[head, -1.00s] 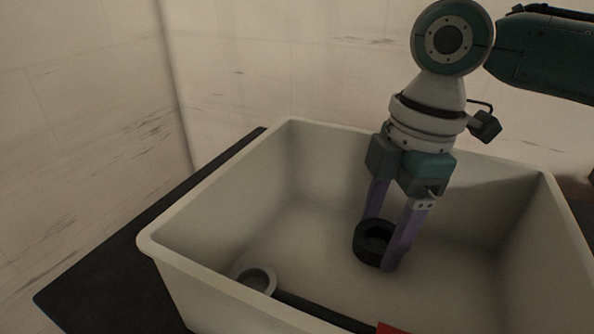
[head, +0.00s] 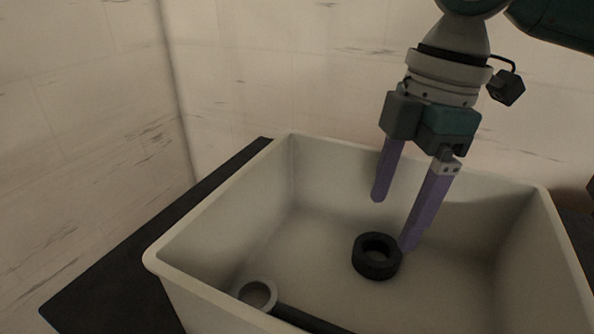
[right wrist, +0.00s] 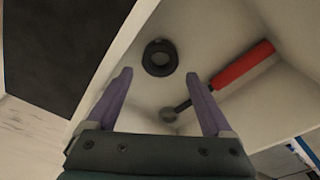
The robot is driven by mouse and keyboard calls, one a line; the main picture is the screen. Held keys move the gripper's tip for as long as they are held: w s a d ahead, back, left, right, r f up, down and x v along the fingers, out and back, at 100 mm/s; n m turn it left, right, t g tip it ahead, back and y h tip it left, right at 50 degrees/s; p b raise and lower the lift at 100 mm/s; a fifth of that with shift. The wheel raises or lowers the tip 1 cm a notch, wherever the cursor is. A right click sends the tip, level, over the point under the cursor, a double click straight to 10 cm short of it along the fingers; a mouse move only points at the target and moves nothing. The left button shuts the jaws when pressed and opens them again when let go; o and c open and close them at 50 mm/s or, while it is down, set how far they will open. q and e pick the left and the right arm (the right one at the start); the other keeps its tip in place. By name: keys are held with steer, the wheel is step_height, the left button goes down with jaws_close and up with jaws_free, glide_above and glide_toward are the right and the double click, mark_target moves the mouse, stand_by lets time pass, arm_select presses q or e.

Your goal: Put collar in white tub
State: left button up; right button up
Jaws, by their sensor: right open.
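The collar, a black ring (head: 377,268), lies flat on the floor of the white tub (head: 205,215). It also shows in the right wrist view (right wrist: 160,69), ahead of the fingers and apart from them. My right gripper (head: 394,220) is open and empty above the collar, its purple fingers spread and its tips below the tub's rim level. In the right wrist view the right gripper (right wrist: 160,88) has nothing between its fingers. My left gripper is in neither view.
The tub stands on a black surface (head: 105,290). A pale wall (head: 260,70) is behind.

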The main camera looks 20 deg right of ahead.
step_height(320, 180, up, 6)
steer(key=shift+d+p, duration=0.35)
steer(key=shift+p, duration=0.05)
steer(key=shift+s, duration=0.1)
